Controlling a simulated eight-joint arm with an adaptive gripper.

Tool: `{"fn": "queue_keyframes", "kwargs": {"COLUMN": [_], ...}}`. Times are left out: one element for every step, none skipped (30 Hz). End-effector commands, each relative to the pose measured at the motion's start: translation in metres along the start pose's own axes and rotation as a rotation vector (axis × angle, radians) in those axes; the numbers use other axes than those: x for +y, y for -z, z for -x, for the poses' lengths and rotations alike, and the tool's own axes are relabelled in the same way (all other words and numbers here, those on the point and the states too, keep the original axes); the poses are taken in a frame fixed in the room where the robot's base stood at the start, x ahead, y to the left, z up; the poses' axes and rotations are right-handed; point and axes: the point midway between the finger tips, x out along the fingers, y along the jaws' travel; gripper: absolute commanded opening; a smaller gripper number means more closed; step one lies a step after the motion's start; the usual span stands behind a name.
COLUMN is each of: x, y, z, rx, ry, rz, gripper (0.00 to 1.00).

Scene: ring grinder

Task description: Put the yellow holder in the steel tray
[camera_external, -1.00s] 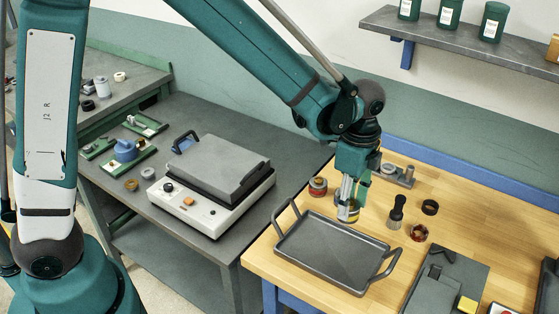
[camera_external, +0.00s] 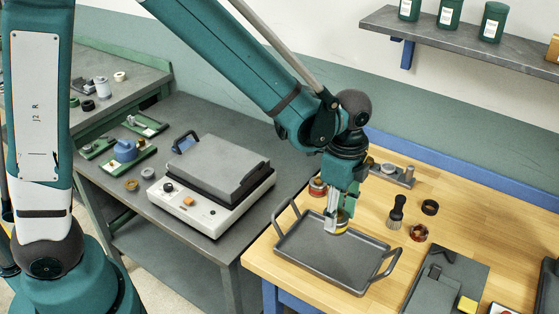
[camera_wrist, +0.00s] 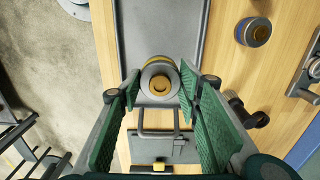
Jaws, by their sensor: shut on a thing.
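The yellow holder (camera_external: 343,216), a short round piece with grey and yellow bands, is held low at the tip of my gripper (camera_external: 337,222). In the wrist view the holder (camera_wrist: 160,62) shows as a ring between the green finger pads of my gripper (camera_wrist: 158,88), which is shut on it. The steel tray (camera_external: 318,262) is a dark rectangular pan with a raised handle at each end. The holder appears over the tray's back side in the external view; its height above the tray floor is hard to tell. My fingers partly hide the holder.
A red-banded ring piece (camera_external: 317,187) stands just behind the tray. A grey machine (camera_external: 215,185) sits on the left bench. The tray's handles stick up.

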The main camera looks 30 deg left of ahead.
Motion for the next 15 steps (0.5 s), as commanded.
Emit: {"fn": "queue_keyframes", "kwargs": {"x": [-0.001, -0.001, 0.000, 0.000, 0.000, 0.000, 0.000, 0.000, 0.000, 0.000, 0.000, 0.000, 0.000, 0.000, 0.000], "y": [0.000, 0.000, 0.000, 0.000, 0.000, 0.000, 0.000, 0.000, 0.000, 0.000, 0.000, 0.000, 0.000, 0.000, 0.000], "z": [-0.004, -0.007, -0.011, -0.014, -0.017, -0.021, -0.025, -0.028, -0.032, -0.035, -0.038, -0.042, -0.044, -0.046, -0.048], "rx": [0.000, 0.000, 0.000, 0.000, 0.000, 0.000, 0.000, 0.000, 0.000, 0.000, 0.000, 0.000, 0.000, 0.000, 0.000], "ry": [0.000, 0.000, 0.000, 0.000, 0.000, 0.000, 0.000, 0.000, 0.000, 0.000, 0.000, 0.000, 0.000, 0.000, 0.000], "rz": [0.000, 0.000, 0.000, 0.000, 0.000, 0.000, 0.000, 0.000, 0.000, 0.000, 0.000, 0.000, 0.000, 0.000, 0.000], "gripper": [0.10, 0.10, 0.10, 0.10, 0.10, 0.10, 0.10, 0.10, 0.10, 0.10, 0.10, 0.10, 0.10, 0.10, 0.10]}}
